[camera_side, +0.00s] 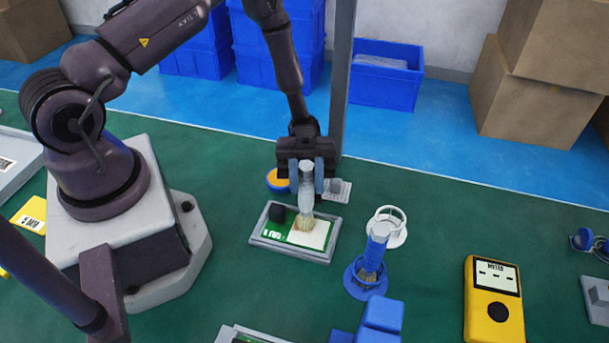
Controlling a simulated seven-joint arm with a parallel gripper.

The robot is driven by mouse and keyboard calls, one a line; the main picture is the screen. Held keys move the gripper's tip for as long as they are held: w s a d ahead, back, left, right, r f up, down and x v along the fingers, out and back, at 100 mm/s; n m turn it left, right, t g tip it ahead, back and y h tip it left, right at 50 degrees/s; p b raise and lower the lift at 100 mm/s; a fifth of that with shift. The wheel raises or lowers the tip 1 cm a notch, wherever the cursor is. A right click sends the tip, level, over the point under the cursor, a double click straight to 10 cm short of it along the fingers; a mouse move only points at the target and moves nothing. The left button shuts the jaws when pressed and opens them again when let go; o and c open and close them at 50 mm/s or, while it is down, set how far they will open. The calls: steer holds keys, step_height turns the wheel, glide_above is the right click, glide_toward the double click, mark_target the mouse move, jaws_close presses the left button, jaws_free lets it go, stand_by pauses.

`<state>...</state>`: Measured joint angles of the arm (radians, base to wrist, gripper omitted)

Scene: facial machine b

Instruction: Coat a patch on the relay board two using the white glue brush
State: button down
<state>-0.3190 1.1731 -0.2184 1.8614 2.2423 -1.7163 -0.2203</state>
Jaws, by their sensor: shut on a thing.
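My gripper (306,178) points down, its blue-grey fingers shut on the white glue brush (306,200), which is held upright. The brush's tan bristles (303,222) are over a board in a grey tray (266,245) and seem to touch it. This board (275,235) is green with a black block at its left and a pale cream patch (318,236) at its right. The bristles are at the left edge of that patch. A second tray (228,333) with green in it is cut off at the bottom edge. I cannot tell which board is number two.
A blue holder (368,278) with a white ring (395,215) stands right of the board. A blue block (382,315) is in front of it. A yellow meter (492,305) lies farther right. An orange-topped round container (277,181) sits behind the board. Green table is clear between these.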

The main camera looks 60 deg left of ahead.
steer(key=shift+r, duration=3)
step_height(320, 180, up, 3)
steer(key=c, duration=1.7)
jaws_free()
jaws_close()
